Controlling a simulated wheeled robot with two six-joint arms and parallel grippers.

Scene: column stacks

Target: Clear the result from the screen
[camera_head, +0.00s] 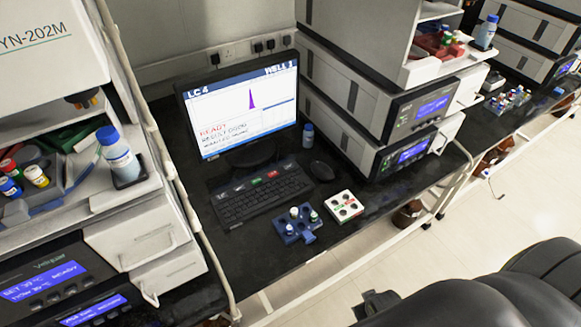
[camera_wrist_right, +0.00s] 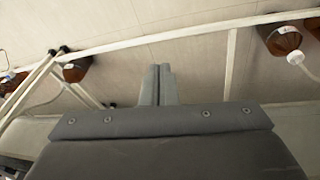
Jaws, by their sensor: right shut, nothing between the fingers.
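The computer screen (camera_head: 238,105) stands at the back of the black bench in the head view. It shows "LC 4", "WELL 1", a purple peak and red "READY" text with result lines below. The keyboard (camera_head: 260,196) lies in front of it, with a green key and a red key (camera_head: 272,174) along its far edge. My right gripper (camera_wrist_right: 158,68) is shut and empty in the right wrist view, with floor and a white bench rail beyond it. In the head view, dark arm parts of mine fill the lower right; no fingertips are clear there. My left gripper is not in view.
A blue vial rack (camera_head: 297,226) and a white well block (camera_head: 344,206) sit near the bench's front edge. A mouse (camera_head: 322,170) and a small blue-capped bottle (camera_head: 308,135) are right of the keyboard. Instrument stacks flank both sides. Brown bottles (camera_wrist_right: 283,40) stand below the bench.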

